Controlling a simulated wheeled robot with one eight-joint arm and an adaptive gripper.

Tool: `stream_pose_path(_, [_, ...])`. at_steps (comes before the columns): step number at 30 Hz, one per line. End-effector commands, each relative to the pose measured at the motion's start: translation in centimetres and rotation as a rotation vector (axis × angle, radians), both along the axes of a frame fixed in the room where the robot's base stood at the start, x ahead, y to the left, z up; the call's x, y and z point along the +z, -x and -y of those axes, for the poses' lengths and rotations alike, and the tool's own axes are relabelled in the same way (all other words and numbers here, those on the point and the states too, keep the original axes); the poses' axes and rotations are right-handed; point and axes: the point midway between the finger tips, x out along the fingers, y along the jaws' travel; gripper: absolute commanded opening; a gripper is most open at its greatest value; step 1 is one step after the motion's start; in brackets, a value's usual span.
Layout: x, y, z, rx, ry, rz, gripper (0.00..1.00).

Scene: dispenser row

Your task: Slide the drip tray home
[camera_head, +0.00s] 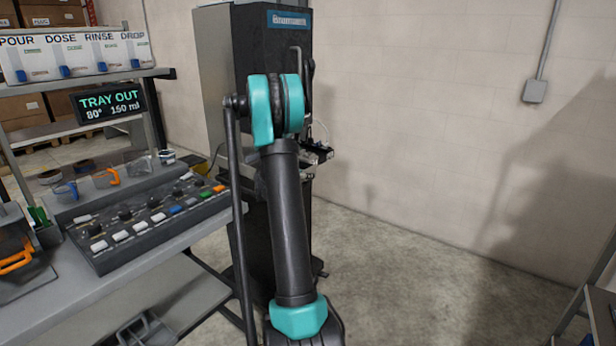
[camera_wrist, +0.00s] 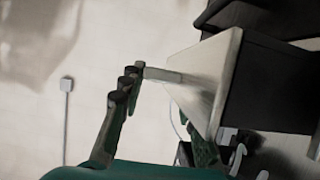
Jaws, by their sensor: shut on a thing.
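The dispenser's display (camera_head: 105,102) reads TRAY OUT, 80° and 150 ml. In the wrist view, my gripper (camera_wrist: 160,98) has dark-tipped green fingers, one at the left and one lower right. A pale grey panel (camera_wrist: 207,78) fills the space beyond them, with a short pale bar (camera_wrist: 163,75) reaching to the left fingertip. I take this piece to be the drip tray, held in the jaws; the far finger's contact is hidden. In the head view, my own arm covers most of the gripper and whatever it holds.
A tall dark cabinet (camera_head: 268,45) stands behind my arm. At left is a bench with a button panel (camera_head: 150,222), cups and an orange-handled item (camera_head: 16,262). A labelled dispenser row (camera_head: 75,57) sits on the shelf above. Floor (camera_head: 420,240) to the right is clear.

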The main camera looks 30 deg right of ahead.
Motion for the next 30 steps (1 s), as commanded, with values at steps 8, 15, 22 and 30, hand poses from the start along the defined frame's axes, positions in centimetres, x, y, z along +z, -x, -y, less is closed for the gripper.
stream_pose_path(8, [0.0,-0.9,-0.4,0.001,0.001,0.001,0.00])
stream_pose_path(15, [0.0,-1.6,-0.7,0.002,0.001,0.001,0.00])
stream_pose_path(22, [0.0,-2.2,-1.0,0.001,0.000,0.000,0.00])
stream_pose_path(30, [0.0,-3.0,-1.3,0.001,0.000,0.000,0.00])
